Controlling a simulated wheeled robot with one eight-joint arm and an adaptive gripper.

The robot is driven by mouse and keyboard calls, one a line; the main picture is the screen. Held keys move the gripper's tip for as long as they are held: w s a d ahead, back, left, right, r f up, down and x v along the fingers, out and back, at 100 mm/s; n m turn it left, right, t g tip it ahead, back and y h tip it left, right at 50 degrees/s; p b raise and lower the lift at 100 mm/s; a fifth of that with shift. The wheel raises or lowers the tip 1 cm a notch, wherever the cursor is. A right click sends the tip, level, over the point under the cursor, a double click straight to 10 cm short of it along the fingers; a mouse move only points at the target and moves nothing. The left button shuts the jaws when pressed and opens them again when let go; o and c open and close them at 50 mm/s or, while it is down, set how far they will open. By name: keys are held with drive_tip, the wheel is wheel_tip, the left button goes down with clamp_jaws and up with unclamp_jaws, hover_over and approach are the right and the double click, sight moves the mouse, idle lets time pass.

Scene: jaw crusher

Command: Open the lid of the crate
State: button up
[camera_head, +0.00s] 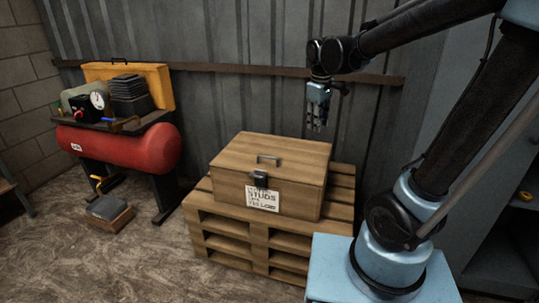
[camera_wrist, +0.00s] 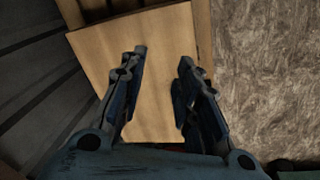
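The wooden crate (camera_head: 238,187) sits on stacked pallets in front of the metal wall. In the wrist view my gripper (camera_wrist: 160,62) is open and empty, with the bare lid (camera_wrist: 155,95) between and below the fingers. The handle cannot be made out there.
Wooden pallets (camera_head: 232,230) carry the crate. A red compressor (camera_head: 120,147) with a yellow case (camera_head: 152,82) stands to the left. A small box (camera_head: 110,218) lies on the floor. A brown rail (camera_head: 235,69) crosses the wall behind. The floor in front is clear.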

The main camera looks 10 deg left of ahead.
drive_tip(key=w+a+f+n, duration=0.15)
drive_tip(key=a+n, duration=0.35)
drive_tip(key=a, duration=1.4)
drive_tip(key=w+f, duration=0.1)
drive_tip(key=f, duration=0.4)
drive_tip(key=w+f, duration=0.1)
drive_tip(key=f, duration=0.5)
drive_tip(key=w+f, duration=0.1)
drive_tip(key=f, duration=0.5)
drive_tip(key=shift+w, duration=0.15)
clamp_jaws()
